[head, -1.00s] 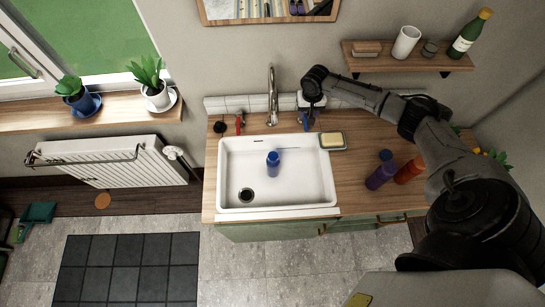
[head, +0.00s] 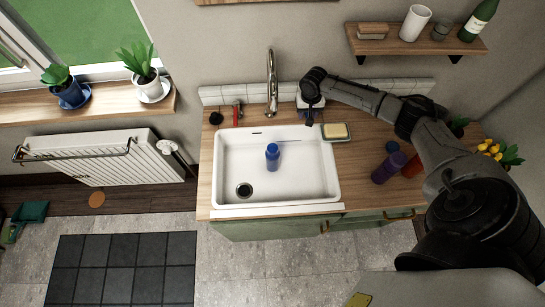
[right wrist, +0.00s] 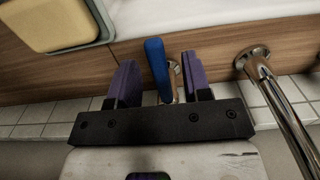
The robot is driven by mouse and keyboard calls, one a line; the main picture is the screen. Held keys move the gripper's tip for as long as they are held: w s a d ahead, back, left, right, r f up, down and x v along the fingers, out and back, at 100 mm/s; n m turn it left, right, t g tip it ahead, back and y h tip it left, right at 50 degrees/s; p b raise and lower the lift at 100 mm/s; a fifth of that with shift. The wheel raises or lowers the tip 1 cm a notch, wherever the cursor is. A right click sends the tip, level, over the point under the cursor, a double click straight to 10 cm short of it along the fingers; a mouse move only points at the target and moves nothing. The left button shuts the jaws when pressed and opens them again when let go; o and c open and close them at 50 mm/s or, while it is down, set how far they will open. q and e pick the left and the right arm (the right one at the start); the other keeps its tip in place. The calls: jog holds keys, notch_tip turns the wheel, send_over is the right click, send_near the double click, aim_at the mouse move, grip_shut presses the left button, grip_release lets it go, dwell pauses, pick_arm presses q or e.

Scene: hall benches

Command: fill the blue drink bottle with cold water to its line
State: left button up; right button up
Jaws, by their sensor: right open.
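The blue drink bottle (head: 272,160) stands upright in the white sink (head: 233,170), below and in front of the chrome spout (head: 271,85). No water stream is visible. My right gripper (head: 310,114) is at the back edge of the sink, right of the spout. In the right wrist view its two purple fingers (right wrist: 160,82) are open on either side of the blue tap lever (right wrist: 157,62), with gaps on both sides. The chrome spout (right wrist: 280,100) shows to the right there. A red tap lever (head: 237,112) is left of the spout. My left gripper is out of view.
A sponge on a dish (head: 335,132) sits right of the sink, close to my right gripper. A purple bottle (head: 388,168) and a red one (head: 412,166) stand on the right counter. A shelf (head: 415,46) hangs above. Drain hole (head: 244,190) is left of the bottle.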

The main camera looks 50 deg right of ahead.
jog(key=shift+f, duration=0.55)
jog(key=shift+d, duration=0.1)
jog(key=shift+s+d+n+p, duration=0.4)
jog(key=shift+d+n, duration=0.1)
jog(key=shift+n, duration=0.5)
jog(key=shift+s+d+n, duration=0.2)
jog(key=shift+d+n, duration=0.05)
jog(key=shift+n, duration=0.45)
